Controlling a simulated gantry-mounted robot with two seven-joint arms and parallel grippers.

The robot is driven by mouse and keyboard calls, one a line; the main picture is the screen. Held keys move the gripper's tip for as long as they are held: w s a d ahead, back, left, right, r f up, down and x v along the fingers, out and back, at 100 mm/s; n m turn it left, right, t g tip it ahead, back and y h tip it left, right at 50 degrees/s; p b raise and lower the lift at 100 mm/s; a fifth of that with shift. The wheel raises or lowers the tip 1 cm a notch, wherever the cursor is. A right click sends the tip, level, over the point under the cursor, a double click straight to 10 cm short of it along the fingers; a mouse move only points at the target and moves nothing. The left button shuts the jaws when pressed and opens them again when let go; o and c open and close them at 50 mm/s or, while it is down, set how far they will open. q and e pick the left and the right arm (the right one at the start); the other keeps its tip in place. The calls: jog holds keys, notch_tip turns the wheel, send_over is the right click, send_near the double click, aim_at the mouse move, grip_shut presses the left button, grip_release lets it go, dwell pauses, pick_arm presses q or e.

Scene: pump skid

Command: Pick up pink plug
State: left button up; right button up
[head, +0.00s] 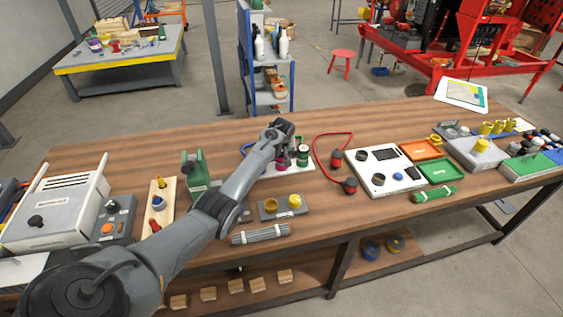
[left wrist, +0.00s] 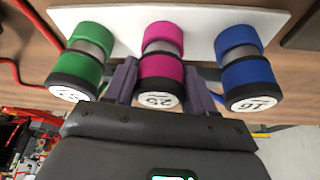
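The pink plug (left wrist: 161,66) stands in the middle of a row in the left wrist view, with the green plug (left wrist: 82,62) on its left and the blue plug (left wrist: 247,66) on its right. All three sit on a white plate (left wrist: 200,22). My left gripper (left wrist: 160,78) has one purple finger on each side of the pink plug, very close to it. Whether both fingers press on it cannot be told. In the head view, my left gripper (head: 281,138) is over the plate (head: 296,170) and hides most of the plugs. My right gripper is not in view.
The green plug's neighbours stand close to the fingers. A red cable (head: 316,148) loops to the right of the plate. Bare wood shows behind the plate.

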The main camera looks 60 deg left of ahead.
pick_arm(q)
jog(key=c, duration=0.5)
jog(key=shift+r, duration=0.1)
jog(key=shift+r, duration=0.55)
notch_tip(320, 180, up, 3)
jog(key=shift+w+r+p, duration=0.1)
jog(key=shift+r+p, duration=0.05)
jog(key=shift+p, duration=0.55)
jog(key=d+r, duration=0.2)
jog(key=d, duration=0.1)
jog(key=w+d+r+p, duration=0.1)
jog(key=d+r, duration=0.1)
jog(key=d, duration=0.2)
jog(key=w+d+r+p, duration=0.1)
jog(key=d+r, duration=0.1)
jog(key=d, duration=0.2)
jog(key=shift+w+d+r, duration=0.15)
jog(key=shift+d+r, duration=0.05)
